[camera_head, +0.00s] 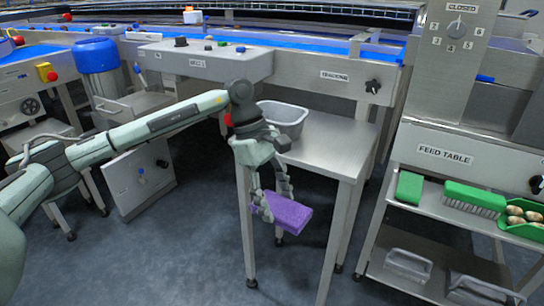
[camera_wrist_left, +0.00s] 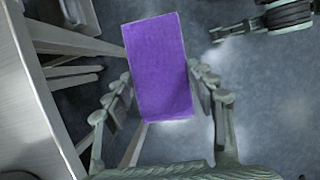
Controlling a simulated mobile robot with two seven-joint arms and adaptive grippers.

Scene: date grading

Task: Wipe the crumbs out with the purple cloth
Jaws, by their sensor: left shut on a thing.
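The purple cloth (camera_head: 287,212) looks like a thick folded block. My left gripper (camera_head: 271,204) is shut on it and holds it in the air, in front of the small steel table (camera_head: 325,148) and below the level of its top. In the left wrist view the cloth (camera_wrist_left: 158,70) sits between the fingers of my left gripper (camera_wrist_left: 160,103), with the table edge at the left. A grey tub (camera_head: 287,117) stands on the steel table, partly behind my gripper; its inside is mostly hidden and I cannot make out crumbs.
The FEED TABLE shelf (camera_head: 435,183) at the right holds a green block (camera_head: 409,187), a green brush (camera_head: 474,198) and a green tray (camera_head: 526,231) with brown items. A blue conveyor (camera_head: 290,43) runs behind. Open dark floor lies in front of the steel table.

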